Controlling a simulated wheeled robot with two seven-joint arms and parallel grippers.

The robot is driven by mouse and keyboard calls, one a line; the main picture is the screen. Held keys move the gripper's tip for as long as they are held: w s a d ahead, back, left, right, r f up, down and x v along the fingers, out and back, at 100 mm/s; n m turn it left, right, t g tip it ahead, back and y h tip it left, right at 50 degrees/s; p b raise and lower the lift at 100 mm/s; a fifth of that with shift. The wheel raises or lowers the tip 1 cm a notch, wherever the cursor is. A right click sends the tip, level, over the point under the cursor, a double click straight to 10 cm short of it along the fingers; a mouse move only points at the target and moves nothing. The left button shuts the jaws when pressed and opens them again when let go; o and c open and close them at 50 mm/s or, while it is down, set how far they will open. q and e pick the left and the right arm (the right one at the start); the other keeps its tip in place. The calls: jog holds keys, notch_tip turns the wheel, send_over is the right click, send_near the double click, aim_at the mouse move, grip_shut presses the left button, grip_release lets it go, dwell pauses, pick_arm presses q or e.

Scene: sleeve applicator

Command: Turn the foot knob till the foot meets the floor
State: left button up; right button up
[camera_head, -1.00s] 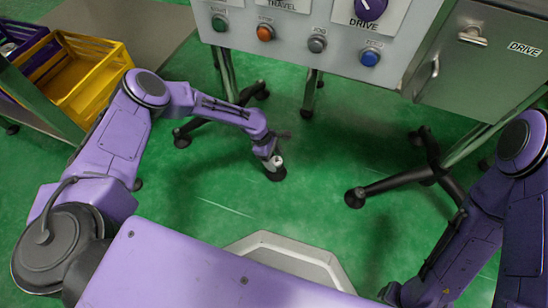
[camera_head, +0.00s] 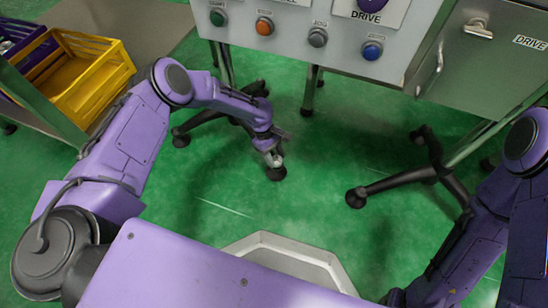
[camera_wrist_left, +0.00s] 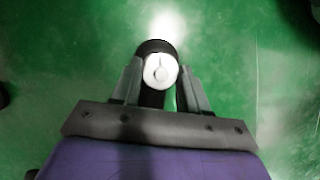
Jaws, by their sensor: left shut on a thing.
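The foot knob (camera_wrist_left: 158,72) is a round white cap with a dark mark on its face, seen end-on in the left wrist view. In the head view it shows only as a small pale piece at my gripper's tips. The dark round foot (camera_head: 277,174) is just below it, close to the green floor (camera_head: 240,205); I cannot tell whether they touch. My left gripper (camera_wrist_left: 160,84) is shut on the knob, one finger on each side; it also shows in the head view (camera_head: 271,153). My right arm is at the right edge, but its gripper is out of view.
The grey machine panel (camera_head: 335,55) with several coloured buttons overhangs the far side. Dark stand legs (camera_head: 400,182) reach over the floor at right, others stand behind my left gripper. A yellow crate (camera_head: 118,78) is at upper left.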

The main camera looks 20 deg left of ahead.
pick_arm(q)
jog(key=m+b, duration=0.1)
jog(key=m, duration=0.2)
jog(key=shift+w+f+g+y, duration=0.1)
jog(key=shift+g+y, duration=0.2)
jog(key=shift+g, duration=0.1)
jog(key=shift+d+m+b, duration=0.1)
jog(key=shift+m+b, duration=0.4)
jog(key=shift+m+g, duration=0.4)
pick_arm(e)
jog(key=shift+s+d+f+n+g, duration=0.65)
jog(key=shift+d+f+n, duration=0.1)
jog(key=shift+f, duration=0.15)
pick_arm(q)
jog(key=shift+y, duration=0.3)
jog(key=o, duration=1.1)
jog(key=shift+c, duration=0.2)
